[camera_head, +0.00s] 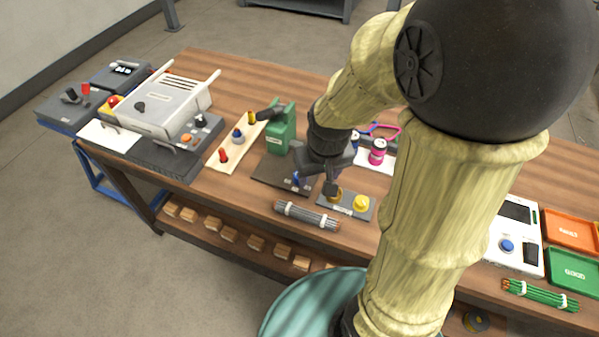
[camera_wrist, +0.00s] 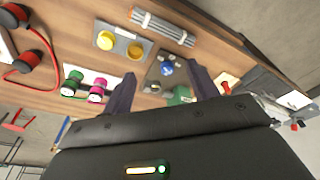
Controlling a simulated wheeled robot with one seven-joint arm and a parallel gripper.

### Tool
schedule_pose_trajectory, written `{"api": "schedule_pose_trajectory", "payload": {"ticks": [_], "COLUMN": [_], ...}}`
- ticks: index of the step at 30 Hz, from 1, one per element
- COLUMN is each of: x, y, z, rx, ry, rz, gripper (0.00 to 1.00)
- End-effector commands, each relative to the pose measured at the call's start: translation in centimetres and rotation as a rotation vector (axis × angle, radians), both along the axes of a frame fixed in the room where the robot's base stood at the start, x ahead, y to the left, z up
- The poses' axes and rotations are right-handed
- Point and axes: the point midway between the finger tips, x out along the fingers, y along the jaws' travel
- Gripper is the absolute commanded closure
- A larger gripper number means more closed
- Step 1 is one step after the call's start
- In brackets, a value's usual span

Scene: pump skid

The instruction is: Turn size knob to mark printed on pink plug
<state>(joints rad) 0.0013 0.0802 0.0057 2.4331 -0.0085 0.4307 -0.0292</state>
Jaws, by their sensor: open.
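A pink plug (camera_head: 377,152) stands on a white card in the head view; in the wrist view it is the pink piece (camera_wrist: 97,93) beside a green one. Its printed mark is too small to read. A blue knob (camera_wrist: 167,68) sits on a dark plate; it also shows in the head view (camera_head: 297,180), partly covered by my gripper. I cannot tell for certain that it is the size knob. My gripper (camera_wrist: 163,73) is open and empty. Its fingers lie to either side of the blue knob in the wrist picture, with their distance to it unclear.
A grey panel with two yellow knobs (camera_head: 361,203) and a grey cable bundle (camera_head: 307,215) lie near the table's front edge. A green handled device (camera_head: 281,132) stands behind the dark plate.

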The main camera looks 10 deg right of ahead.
Motion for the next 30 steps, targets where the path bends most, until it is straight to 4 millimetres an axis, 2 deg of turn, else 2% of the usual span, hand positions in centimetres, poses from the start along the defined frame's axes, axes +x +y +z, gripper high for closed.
{"api": "schedule_pose_trajectory", "payload": {"ticks": [1,9,12,15,19,30], "x": [1.8,11.4,14.3,16.3,17.3,17.3], "y": [0.1,0.4,0.5,0.5,0.5,0.6], "z": [-0.4,-1.9,-2.6,-3.0,-3.3,-3.4], "rx": [-0.004,-0.031,-0.038,-0.042,-0.045,-0.045], "ry": [0.015,0.12,0.154,0.179,0.194,0.195], "rz": [0.018,0.137,0.175,0.201,0.218,0.218], "gripper": [0.41,0.41,0.41,0.41,0.41,0.41]}}
